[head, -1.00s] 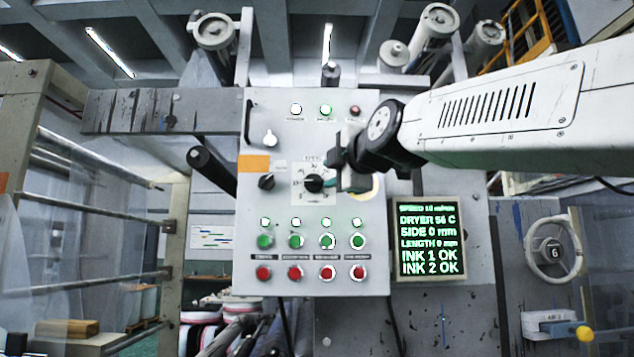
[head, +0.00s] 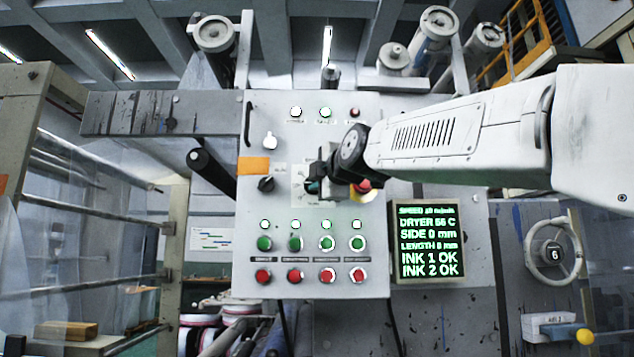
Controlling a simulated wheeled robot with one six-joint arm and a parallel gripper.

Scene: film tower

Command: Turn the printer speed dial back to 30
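The speed dial's pale scale plate (head: 297,199) is on the grey control panel (head: 365,285), in the middle of the head view. My gripper (head: 317,180) is in front of this plate and covers the dial's knob and most of its scale. I cannot tell whether the fingers touch the knob or how far apart they are. The knob's pointer is hidden. The green-lettered screen (head: 430,240) to the right has a SPEED line at its top, but its number is too blurred to read surely.
A red button on a yellow surround (head: 364,192) is close to the right of my gripper, partly hidden. A smaller black knob (head: 266,184) is to the left. Green buttons (head: 295,243) and red buttons (head: 295,275) are below.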

